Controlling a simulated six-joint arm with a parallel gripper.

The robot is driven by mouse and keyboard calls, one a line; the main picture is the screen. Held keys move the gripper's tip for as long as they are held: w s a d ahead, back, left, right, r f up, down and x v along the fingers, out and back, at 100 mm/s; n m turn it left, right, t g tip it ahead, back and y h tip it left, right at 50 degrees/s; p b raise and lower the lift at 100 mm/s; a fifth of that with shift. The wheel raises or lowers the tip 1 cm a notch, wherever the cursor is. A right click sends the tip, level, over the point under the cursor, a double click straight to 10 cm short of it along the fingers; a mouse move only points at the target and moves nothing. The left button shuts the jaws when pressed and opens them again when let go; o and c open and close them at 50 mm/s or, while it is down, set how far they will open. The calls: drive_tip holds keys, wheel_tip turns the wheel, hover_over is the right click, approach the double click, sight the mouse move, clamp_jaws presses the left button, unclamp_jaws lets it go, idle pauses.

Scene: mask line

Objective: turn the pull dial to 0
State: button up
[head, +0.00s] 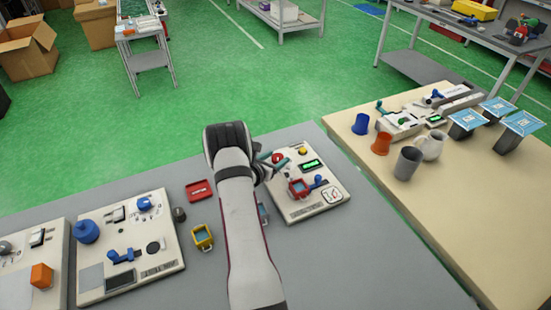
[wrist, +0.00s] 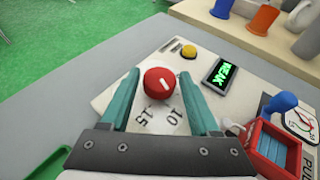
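The red round dial (wrist: 158,83) sits on a white panel, with a short white mark on its top. The numbers 10 and 15 are printed on the panel on the near side of it, and the mark slants roughly toward the 10. No 0 is readable. My gripper (wrist: 159,70) is open, with one teal finger on each side of the dial and a small gap at both sides. In the head view the dial (head: 278,158) is partly hidden by my gripper (head: 273,160).
The panel (head: 325,207) also carries a yellow button (wrist: 188,51), a green-lit display (wrist: 224,73), a blue-knobbed lever (wrist: 284,102), a red open box (wrist: 274,145) and a round gauge (wrist: 303,122). A red tray (head: 199,190) and a yellow box (head: 202,237) lie left of my arm.

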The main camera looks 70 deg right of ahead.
clamp_jaws()
drive_tip(key=shift+s+n+t, duration=0.1)
drive_tip(key=shift+n+t, duration=0.7)
drive_tip(key=shift+t, duration=0.2)
drive_tip(key=shift+o, duration=1.8)
unclamp_jaws()
drive_tip(key=shift+a, duration=0.1)
drive_tip(key=v, duration=1.5)
drive_tip(key=shift+a, duration=0.35)
